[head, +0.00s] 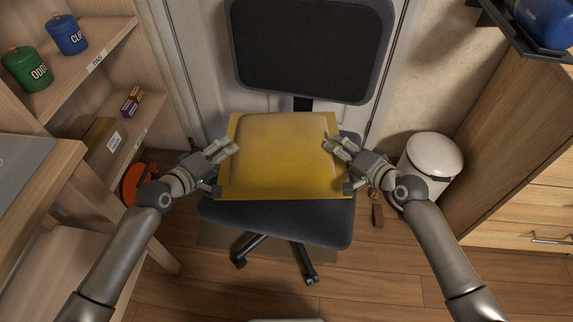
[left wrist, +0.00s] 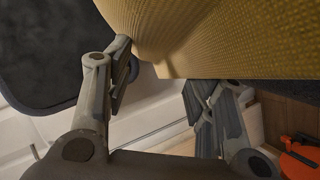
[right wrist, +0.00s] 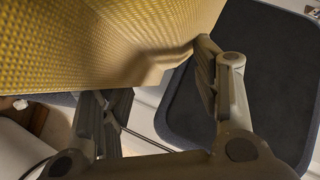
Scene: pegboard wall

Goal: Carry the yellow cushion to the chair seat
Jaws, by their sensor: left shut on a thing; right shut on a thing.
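The yellow cushion (head: 280,155) lies roughly level between my two grippers in the head view, over the dark seat (head: 285,220) of the office chair. The seat's front part and right edge show around it; I cannot tell whether the cushion touches the seat. My left gripper (head: 226,168) is shut on the cushion's left edge, and my right gripper (head: 341,167) is shut on its right edge. In the left wrist view the cushion (left wrist: 230,40) fills the top, beside the fingers. In the right wrist view the cushion (right wrist: 120,40) covers the upper left.
The chair's backrest (head: 310,45) rises behind the cushion. A white bin (head: 432,158) and a wooden cabinet (head: 515,150) are on the right. Floor shows in front of the chair.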

